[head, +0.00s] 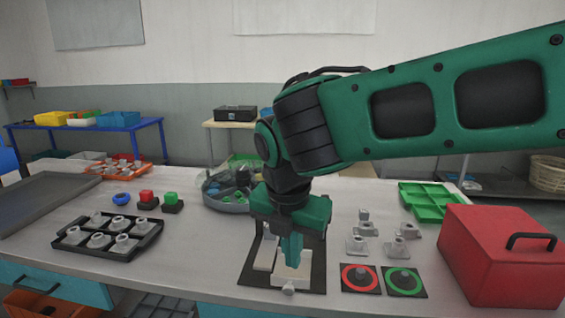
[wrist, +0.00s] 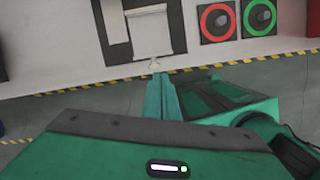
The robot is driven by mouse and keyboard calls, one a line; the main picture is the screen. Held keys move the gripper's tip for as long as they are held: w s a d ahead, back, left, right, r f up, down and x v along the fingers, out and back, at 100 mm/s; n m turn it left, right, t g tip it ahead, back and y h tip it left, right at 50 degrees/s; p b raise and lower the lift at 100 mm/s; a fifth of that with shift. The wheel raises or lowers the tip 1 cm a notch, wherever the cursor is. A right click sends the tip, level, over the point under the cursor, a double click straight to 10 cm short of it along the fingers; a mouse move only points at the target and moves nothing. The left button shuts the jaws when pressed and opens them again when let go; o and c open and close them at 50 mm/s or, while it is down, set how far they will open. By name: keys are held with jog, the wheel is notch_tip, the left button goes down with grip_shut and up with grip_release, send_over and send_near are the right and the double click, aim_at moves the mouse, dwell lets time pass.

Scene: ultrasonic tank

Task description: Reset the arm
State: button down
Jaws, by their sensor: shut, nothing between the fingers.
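My green arm reaches in from the right in the head view, and my gripper (head: 291,250) points down over the white block-like unit (head: 293,272) on a dark mat (head: 255,280) at the front of the table. The fingers are shut with nothing between them. I cannot tell whether the fingertips touch the white unit. In the wrist view my gripper (wrist: 165,100) shows as green fingers close together, with the white unit (wrist: 150,32) and its small knob beyond them. My arm hides part of the table behind it.
A red box (head: 500,260) with a black handle stands at right. Red-ringed (head: 360,279) and green-ringed (head: 404,281) pads lie beside the mat. Several grey metal parts (head: 357,245) stand behind them. A black tray (head: 145,240) of similar parts, buttons and a round grey tray (head: 228,203) are at left.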

jog(key=s+d+f+m+g, duration=0.1)
jog(key=d+f+m, duration=0.1)
jog(key=d+m, duration=1.9)
jog(key=s+d+f+m, duration=0.2)
jog(key=s+d+m, duration=0.6)
jog(key=d, duration=0.1)
jog(key=s+d+f+m+g+y, duration=0.1)
jog(key=s+d+f+m, duration=0.2)
jog(key=s+d+m, duration=0.5)
jog(key=shift+s+d+f, duration=0.2)
jog(key=shift+s+d, duration=0.05)
jog(key=shift+d, duration=0.3)
jog(key=shift+w+f+g, duration=0.25)
jog(key=shift+w+g, duration=0.05)
jog(key=shift+w, duration=0.3)
